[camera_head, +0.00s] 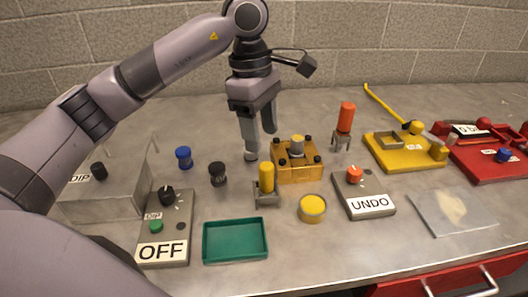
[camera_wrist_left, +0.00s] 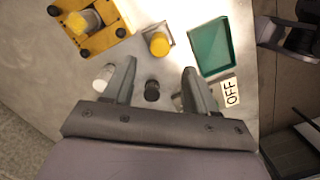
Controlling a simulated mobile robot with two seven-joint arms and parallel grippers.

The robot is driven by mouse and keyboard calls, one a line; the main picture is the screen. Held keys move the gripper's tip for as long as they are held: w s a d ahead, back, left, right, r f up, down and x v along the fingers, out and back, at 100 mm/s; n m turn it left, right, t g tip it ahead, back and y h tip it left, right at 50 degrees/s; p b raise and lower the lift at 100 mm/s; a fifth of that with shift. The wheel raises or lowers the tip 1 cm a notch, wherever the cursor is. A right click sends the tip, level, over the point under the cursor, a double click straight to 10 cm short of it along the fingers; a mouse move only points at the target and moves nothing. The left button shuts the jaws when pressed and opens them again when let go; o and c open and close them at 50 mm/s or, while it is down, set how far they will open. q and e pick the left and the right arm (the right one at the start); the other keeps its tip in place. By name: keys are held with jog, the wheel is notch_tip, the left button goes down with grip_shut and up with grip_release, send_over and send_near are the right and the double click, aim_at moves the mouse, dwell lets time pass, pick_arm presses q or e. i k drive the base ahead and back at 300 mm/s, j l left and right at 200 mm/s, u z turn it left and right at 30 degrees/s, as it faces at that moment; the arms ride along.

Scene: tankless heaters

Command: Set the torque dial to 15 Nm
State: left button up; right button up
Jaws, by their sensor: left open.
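No dial in view carries a legible torque or 15 Nm mark. A black knob (camera_head: 167,192) with tick marks sits on a grey box (camera_head: 178,222) labelled OFF, beside a green button (camera_head: 156,227). An orange knob (camera_head: 354,174) sits on a grey box labelled UNDO (camera_head: 370,205). My left gripper (camera_head: 260,143) hangs fingers down, open and empty, behind the black cylinder and left of the yellow block. In the left wrist view the open fingers (camera_wrist_left: 160,68) stand apart, with the black cylinder (camera_wrist_left: 152,90) showing between them. My right gripper is not in view.
A yellow block (camera_head: 298,172) with black posts, a yellow peg (camera_head: 266,178) and a blue-capped cylinder (camera_head: 184,157) stand nearby. A green tray (camera_head: 235,243) lies in front. Bare table shows around the tray.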

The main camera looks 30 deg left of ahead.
aim_at(354, 174)
jog(key=k, duration=1)
